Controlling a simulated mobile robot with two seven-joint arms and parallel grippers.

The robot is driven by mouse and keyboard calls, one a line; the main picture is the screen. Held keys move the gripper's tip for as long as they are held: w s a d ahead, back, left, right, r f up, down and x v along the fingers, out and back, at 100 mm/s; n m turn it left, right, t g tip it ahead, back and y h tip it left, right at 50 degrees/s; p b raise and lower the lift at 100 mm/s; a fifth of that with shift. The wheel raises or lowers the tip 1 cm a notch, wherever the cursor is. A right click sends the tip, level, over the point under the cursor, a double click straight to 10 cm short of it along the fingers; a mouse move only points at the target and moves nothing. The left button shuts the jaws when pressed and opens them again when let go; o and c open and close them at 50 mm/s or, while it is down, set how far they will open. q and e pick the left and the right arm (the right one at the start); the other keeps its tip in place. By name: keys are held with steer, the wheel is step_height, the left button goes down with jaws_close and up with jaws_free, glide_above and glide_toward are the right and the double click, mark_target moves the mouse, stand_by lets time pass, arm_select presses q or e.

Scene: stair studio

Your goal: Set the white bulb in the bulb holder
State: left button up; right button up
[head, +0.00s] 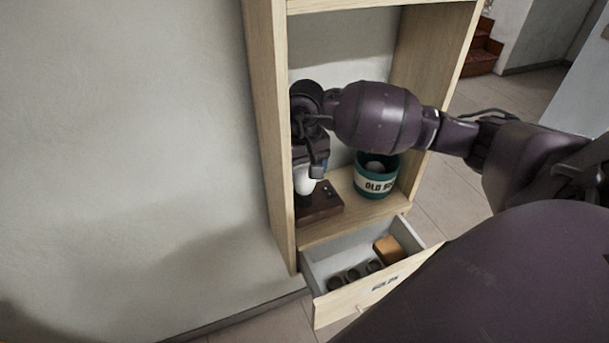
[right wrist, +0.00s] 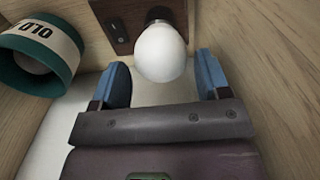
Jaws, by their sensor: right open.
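The white bulb (head: 305,182) is above the dark brown bulb holder (head: 320,204) on the cabinet's lower shelf. In the right wrist view the bulb (right wrist: 160,52) has its narrow end at the dark socket of the holder (right wrist: 121,22), and it looks seated there. My right gripper (right wrist: 164,80) is open, with one blue finger on each side of the bulb and a visible gap at both sides. In the head view this gripper (head: 312,168) and its wrist partly cover the bulb and socket. My left gripper is out of view.
A green tub (head: 377,188) labelled "OLD" with a pale bulb inside stands right of the holder. Below, an open drawer (head: 336,308) holds several dark round things and an orange-brown block (head: 388,249). Cabinet side walls (head: 268,130) close in the shelf.

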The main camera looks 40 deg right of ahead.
step_height(320, 180, up, 10)
steer(key=shift+f, duration=0.25)
stand_by(0.6)
